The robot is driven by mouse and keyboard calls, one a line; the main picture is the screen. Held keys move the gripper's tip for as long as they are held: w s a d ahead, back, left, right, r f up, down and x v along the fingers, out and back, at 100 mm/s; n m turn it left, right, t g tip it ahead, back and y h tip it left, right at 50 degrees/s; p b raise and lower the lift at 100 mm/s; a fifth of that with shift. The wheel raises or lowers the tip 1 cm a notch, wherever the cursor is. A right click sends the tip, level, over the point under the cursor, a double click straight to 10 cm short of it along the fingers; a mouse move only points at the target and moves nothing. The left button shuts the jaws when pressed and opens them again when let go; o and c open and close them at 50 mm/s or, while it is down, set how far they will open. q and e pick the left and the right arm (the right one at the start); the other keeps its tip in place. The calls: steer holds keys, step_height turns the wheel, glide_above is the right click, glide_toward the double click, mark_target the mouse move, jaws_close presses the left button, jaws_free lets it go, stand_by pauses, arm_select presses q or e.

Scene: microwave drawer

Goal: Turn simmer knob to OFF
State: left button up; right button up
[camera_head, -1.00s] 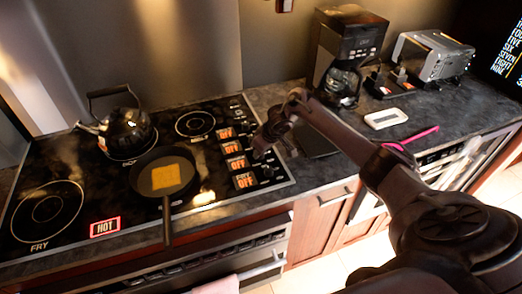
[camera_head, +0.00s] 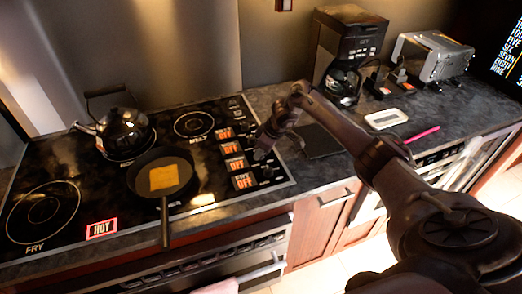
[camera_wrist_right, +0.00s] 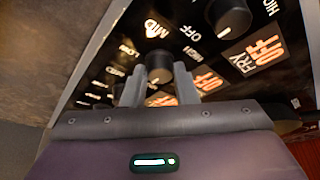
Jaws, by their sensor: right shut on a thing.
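The stove's control panel carries a column of dark knobs beside orange displays. The front knob (camera_wrist_right: 228,18) has a display reading FRY OFF (camera_head: 243,181). My right gripper (camera_head: 261,149) is at the knob just behind it. In the right wrist view its two fingers stand on either side of this dark round knob (camera_wrist_right: 158,62), shut on it. The display beside this knob reads OFF (camera_head: 235,164). I cannot read the word SIMMER on any label. The fingers partly hide the knob in the head view. My left gripper is not in view.
A pan (camera_head: 148,187) with a square of food and a kettle (camera_head: 123,133) stand on the cooktop left of the knobs. A red HOT sign (camera_head: 101,229) glows at the front. A coffee maker (camera_head: 346,48) and toaster (camera_head: 434,56) stand behind to the right.

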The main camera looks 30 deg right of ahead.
steer(key=shift+f, duration=0.1)
steer(key=o, duration=1)
steer(key=shift+d, duration=0.1)
steer(key=b+v, duration=0.1)
steer(key=v, duration=0.7)
steer(key=shift+f, duration=0.15)
